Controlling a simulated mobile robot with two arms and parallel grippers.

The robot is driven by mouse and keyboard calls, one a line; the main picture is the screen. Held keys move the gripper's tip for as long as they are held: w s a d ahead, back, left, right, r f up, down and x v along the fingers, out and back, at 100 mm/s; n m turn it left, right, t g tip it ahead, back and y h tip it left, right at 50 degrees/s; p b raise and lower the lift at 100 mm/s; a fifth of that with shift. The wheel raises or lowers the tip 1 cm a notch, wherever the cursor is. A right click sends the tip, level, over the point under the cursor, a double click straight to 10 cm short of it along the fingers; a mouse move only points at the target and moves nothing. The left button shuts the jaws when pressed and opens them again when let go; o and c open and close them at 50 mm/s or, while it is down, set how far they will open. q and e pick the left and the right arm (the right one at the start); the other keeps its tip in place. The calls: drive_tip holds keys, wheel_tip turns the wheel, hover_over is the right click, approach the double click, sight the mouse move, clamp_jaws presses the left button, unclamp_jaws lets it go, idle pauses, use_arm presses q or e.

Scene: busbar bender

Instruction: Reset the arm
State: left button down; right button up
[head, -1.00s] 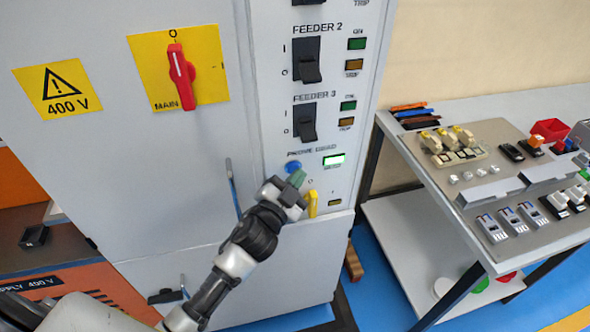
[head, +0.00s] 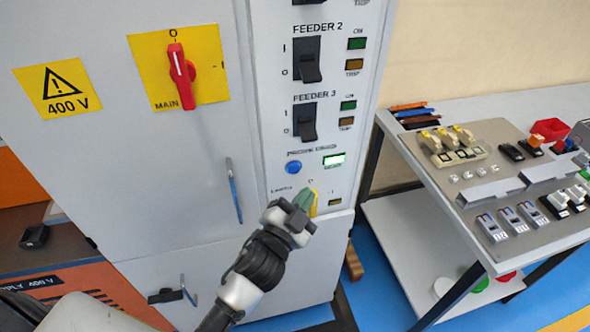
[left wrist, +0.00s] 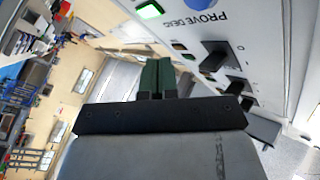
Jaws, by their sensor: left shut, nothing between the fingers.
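My left gripper (head: 306,200) is shut and empty, with its green fingertips together. In the head view it is in front of the lower right panel of the grey cabinet (head: 180,150), overlapping a yellow handle (head: 315,204); I cannot tell if it touches. In the left wrist view the green fingers (left wrist: 157,78) point at the cabinet side, with the panel (left wrist: 255,45) at the upper right. A blue button (head: 293,167) sits above the gripper, beside a lit green lamp (head: 334,160). My right gripper is not in view.
The red main switch (head: 181,75) is at the upper left. Feeder 2 (head: 307,60) and Feeder 3 (head: 305,122) switches are above the gripper. A blue-edged door handle (head: 234,190) stands out left of it. A bench (head: 450,215) with parts stands on the right.

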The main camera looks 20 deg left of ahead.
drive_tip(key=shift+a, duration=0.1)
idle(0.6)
use_arm(q)
drive_tip(key=s+a+f+n+g+y, duration=0.1)
drive_tip(key=s+f+g, duration=0.2)
drive_tip(key=f, duration=0.9)
drive_tip(key=s+a+f+n+g+y, duration=0.1)
drive_tip(key=s+a+f+g, duration=0.2)
drive_tip(key=f, duration=0.9)
drive_tip(key=s+f+n+g, duration=0.2)
drive_tip(key=s+f+g, duration=0.15)
drive_tip(key=f, duration=0.85)
drive_tip(key=s+a+f+n+g, duration=0.1)
drive_tip(key=s+f, duration=0.4)
drive_tip(key=s, duration=0.5)
drive_tip(key=s+a+f+n+g+y, duration=0.1)
drive_tip(key=s+a+f+g, duration=0.2)
drive_tip(key=s+f, duration=0.3)
drive_tip(key=s+a+f+n+g, duration=0.1)
drive_tip(key=s+f+g, duration=0.3)
drive_tip(key=s, duration=1.1)
wheel_tip(320, 180, down, 2)
drive_tip(key=shift+s+a+f+g+y, duration=0.1)
drive_tip(key=shift+s+a+g+y, duration=0.2)
drive_tip(key=shift+a+g+y, duration=0.15)
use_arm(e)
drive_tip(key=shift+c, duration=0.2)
